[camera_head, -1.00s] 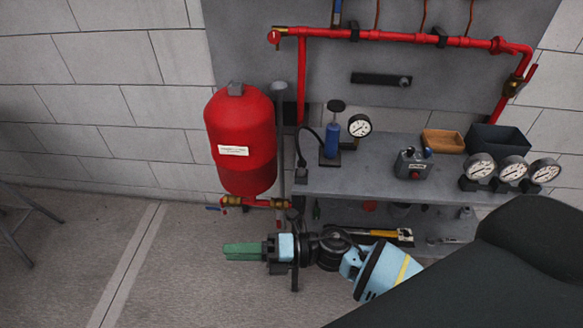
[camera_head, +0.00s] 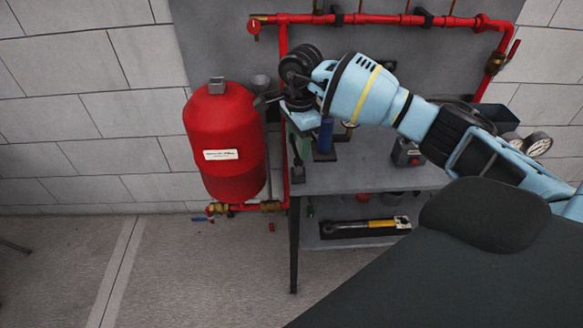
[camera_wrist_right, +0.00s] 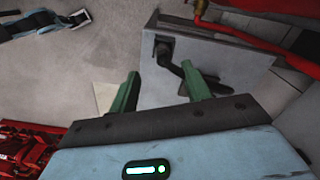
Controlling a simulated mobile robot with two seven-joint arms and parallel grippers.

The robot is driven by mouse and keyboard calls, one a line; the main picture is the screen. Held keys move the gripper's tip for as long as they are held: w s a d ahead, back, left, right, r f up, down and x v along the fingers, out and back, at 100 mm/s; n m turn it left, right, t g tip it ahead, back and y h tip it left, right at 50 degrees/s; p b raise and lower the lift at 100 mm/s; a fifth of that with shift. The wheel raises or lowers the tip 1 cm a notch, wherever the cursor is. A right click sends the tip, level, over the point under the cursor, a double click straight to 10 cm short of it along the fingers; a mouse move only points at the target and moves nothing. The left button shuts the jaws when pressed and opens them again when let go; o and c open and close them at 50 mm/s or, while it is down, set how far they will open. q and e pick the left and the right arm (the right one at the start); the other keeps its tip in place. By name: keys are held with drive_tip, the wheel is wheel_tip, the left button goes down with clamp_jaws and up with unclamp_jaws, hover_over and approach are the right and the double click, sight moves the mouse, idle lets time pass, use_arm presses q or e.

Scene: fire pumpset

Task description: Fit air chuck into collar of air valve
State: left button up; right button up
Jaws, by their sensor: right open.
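In the head view my right gripper (camera_head: 299,142) hangs over the left end of the bench (camera_head: 375,177), its green fingers pointing down and partly hidden by the wrist. In the right wrist view the gripper (camera_wrist_right: 163,88) is open, with nothing held. A black fitting that looks like the air chuck (camera_head: 298,173) sits at the bench's left edge, below the fingers. In the right wrist view its dark bracket (camera_wrist_right: 163,50) and a curved black hose (camera_wrist_right: 188,76) lie near the fingertips; contact cannot be told. The air valve's collar is not clearly identifiable; the red tank (camera_head: 224,135) has a grey cap (camera_head: 216,86).
A blue hand pump (camera_head: 325,135) stands close to my wrist. Red pipework (camera_head: 370,18) crosses the wall panel above. Gauges (camera_head: 537,144) and a grey box (camera_head: 407,154) stand to the right. A yellow-handled tool (camera_head: 365,225) lies on the lower shelf. Floor in front is clear.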

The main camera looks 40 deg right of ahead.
sight(298, 161)
drive_tip(key=shift+d+r, duration=0.15)
drive_tip(key=shift+d, duration=0.1)
drive_tip(key=shift+w+f, duration=0.2)
drive_tip(key=shift+f, duration=3.7)
clamp_jaws()
drive_tip(key=shift+r, duration=0.1)
drive_tip(key=shift+r, duration=0.4)
drive_tip(key=r, duration=0.2)
drive_tip(key=shift+s+r, duration=0.25)
drive_tip(key=shift+r, duration=0.05)
drive_tip(key=s+a, duration=0.3)
drive_tip(key=s, duration=0.4)
drive_tip(key=s+a+r, duration=0.1)
drive_tip(key=s+a, duration=0.1)
drive_tip(key=s, duration=0.5)
drive_tip(key=shift+s+a+r, duration=0.2)
drive_tip(key=shift+a+r, duration=0.05)
drive_tip(key=shift+a, duration=0.15)
